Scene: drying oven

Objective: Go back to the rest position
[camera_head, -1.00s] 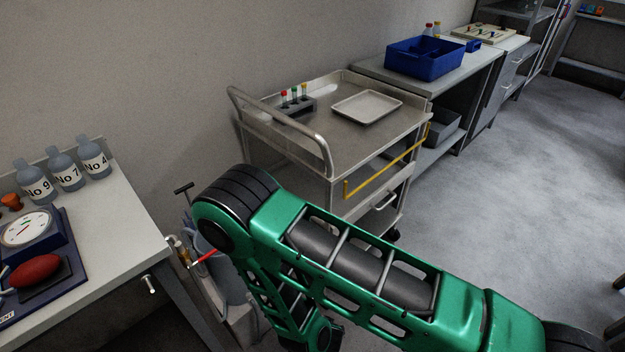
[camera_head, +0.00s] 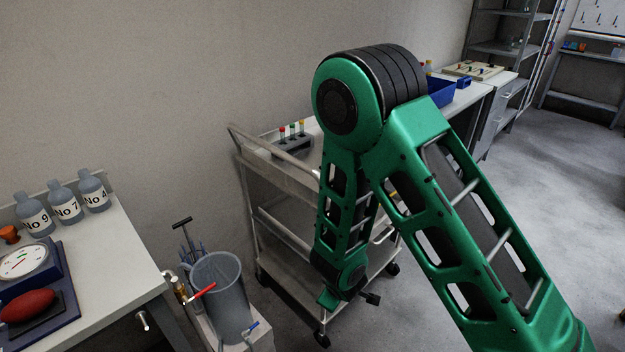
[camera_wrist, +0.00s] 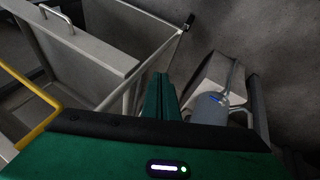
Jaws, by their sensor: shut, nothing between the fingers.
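My gripper shows in the wrist view (camera_wrist: 162,98), its green fingers together with nothing between them. In the head view my green arm is bent, its elbow raised high in the middle, and the forearm hangs down in front of the steel trolley (camera_head: 285,182). The end of my arm is low there, near the trolley's lower part, and the fingers cannot be made out clearly. In the wrist view the trolley (camera_wrist: 88,60) is on the left and a grey jug (camera_wrist: 210,108) is right of the fingers.
Bottles (camera_head: 62,200) and a dial gauge (camera_head: 22,262) are on that table. A blue bin (camera_head: 440,92) is partly behind my arm. Floor at right is clear.

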